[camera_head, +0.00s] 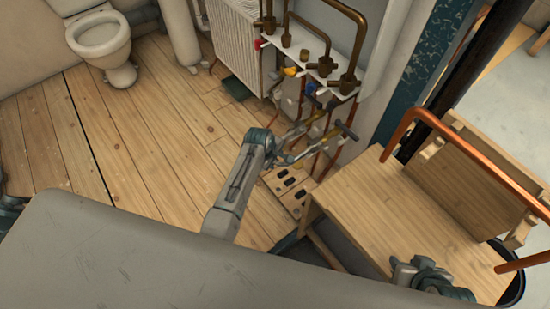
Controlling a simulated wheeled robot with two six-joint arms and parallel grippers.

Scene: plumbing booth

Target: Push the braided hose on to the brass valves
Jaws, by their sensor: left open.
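Brass valves (325,66) stand in a row on a white shelf (311,59) at top centre, with copper pipes rising from them. My left gripper (303,145) is open, low in front of the shelf and to the right of its grey forearm. Two slim grey pieces with yellow parts and dark crosswise ends (344,131) extend from it towards the shelf; I cannot tell whether it touches them. I cannot make out the braided hose for certain. Part of my right arm (428,276) shows at lower right, but its gripper is not visible.
A white radiator (231,43) stands left of the shelf. A wooden bench (420,225) with copper pipes over it fills the right. A small wooden board with dark slots (291,183) lies below the gripper. The plank floor (150,145) at left is clear up to the toilet (100,38).

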